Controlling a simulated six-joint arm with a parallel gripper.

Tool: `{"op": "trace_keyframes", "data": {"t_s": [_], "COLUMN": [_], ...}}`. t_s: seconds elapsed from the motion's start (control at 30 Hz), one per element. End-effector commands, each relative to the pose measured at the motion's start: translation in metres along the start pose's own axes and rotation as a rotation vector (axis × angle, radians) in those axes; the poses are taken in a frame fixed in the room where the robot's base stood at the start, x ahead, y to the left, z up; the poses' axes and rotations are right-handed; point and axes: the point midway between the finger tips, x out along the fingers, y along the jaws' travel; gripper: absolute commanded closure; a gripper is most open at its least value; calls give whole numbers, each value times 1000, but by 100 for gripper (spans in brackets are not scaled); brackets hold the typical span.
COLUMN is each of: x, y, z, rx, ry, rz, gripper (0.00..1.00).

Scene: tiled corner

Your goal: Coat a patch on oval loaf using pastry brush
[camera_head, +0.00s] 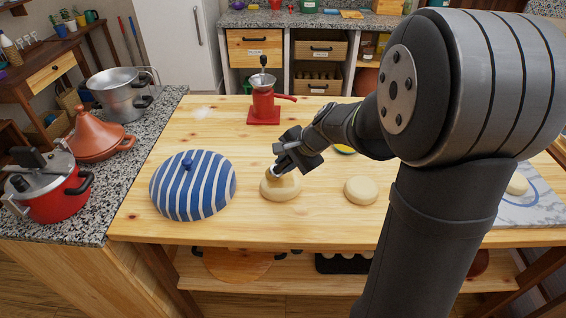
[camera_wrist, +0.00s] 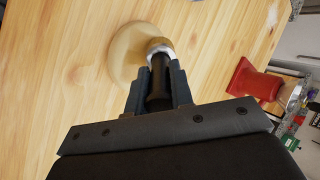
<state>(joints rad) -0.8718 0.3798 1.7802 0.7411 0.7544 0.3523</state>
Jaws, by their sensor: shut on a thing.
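My gripper (camera_head: 288,158) is shut on the pastry brush, and its jaws close around the black handle (camera_wrist: 160,85) in the wrist view. The brush's silver collar (camera_wrist: 159,46) points down at a pale, rounded loaf (camera_head: 280,191). The loaf also shows in the wrist view (camera_wrist: 122,55). The brush end (camera_head: 274,175) is over the loaf's top and appears to touch it; the bristles are hard to make out. A second pale loaf (camera_head: 361,190) lies to the right, apart from the gripper. I cannot tell for sure which one is the oval loaf.
A blue-and-white striped dome (camera_head: 193,186) stands left of the brushed loaf. A red grinder (camera_head: 263,104) stands behind. A marble board (camera_head: 533,211) with a pale piece (camera_head: 517,184) lies at right. Pots and a tagine (camera_head: 100,137) fill the left counter. The wooden table's front is clear.

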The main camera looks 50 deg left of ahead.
Motion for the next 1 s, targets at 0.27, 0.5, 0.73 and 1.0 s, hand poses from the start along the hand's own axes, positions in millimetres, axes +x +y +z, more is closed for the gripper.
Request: {"op": "trace_keyframes", "data": {"t_s": [0.27, 0.5, 0.73, 1.0], "x": [-12, -22, -39, -61], "y": [13, 24, 20, 6], "z": [-20, -35, -41, -37], "rx": [1, 1, -4, -3], "ry": [1, 1, 3, 2], "rz": [0, -1, -5, -1], "gripper": [100, 100, 100, 100]}}
